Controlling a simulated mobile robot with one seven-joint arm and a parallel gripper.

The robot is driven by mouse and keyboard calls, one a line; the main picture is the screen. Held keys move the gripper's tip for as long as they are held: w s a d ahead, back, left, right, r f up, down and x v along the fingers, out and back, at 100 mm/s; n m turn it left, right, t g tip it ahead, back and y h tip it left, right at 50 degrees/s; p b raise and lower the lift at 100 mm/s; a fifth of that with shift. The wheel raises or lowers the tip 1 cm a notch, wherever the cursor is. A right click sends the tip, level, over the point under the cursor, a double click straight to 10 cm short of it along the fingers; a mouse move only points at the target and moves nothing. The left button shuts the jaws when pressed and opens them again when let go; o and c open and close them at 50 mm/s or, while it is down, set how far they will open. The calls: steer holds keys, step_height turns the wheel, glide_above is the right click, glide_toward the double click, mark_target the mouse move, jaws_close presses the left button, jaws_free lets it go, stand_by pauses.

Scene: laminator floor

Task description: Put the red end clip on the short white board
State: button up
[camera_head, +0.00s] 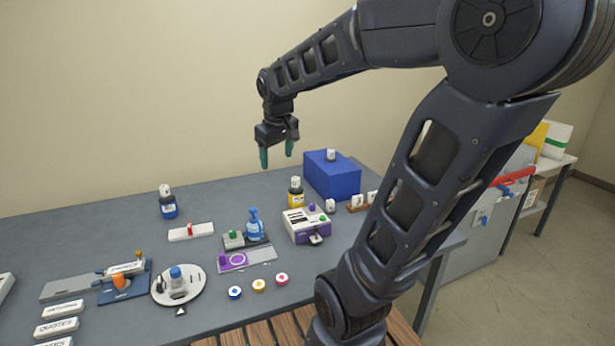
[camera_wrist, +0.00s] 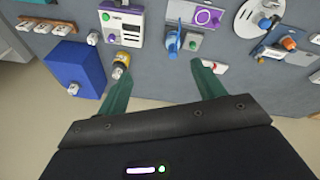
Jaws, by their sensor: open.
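The short white board (camera_head: 178,235) lies on the grey table, left of the middle in the head view. A small red piece, which looks like the red end clip (camera_head: 190,229), stands on or against the board near its middle; I cannot tell if it is seated. In the wrist view the white board (camera_wrist: 208,64) is partly hidden by the right finger. My gripper (camera_head: 277,158) is open and empty, high above the back of the table. In the wrist view its green fingers (camera_wrist: 161,73) are spread apart with only table between them.
A blue box (camera_head: 332,178) stands at the back right, beside a yellow bottle (camera_head: 295,193). A blue bottle (camera_head: 168,207) stands behind the board. A purple and white machine (camera_head: 304,226) and a blue spray bottle (camera_head: 254,226) are to its right. The table's back left is clear.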

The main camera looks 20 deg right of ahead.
steer(key=s+d+f+m+t, duration=0.1)
steer(key=s+d+m, duration=0.3)
steer(key=s, duration=0.7)
steer(key=shift+s+d+f, duration=0.15)
steer(key=shift+s+f, duration=0.2)
steer(key=shift+f, duration=0.25)
stand_by(0.4)
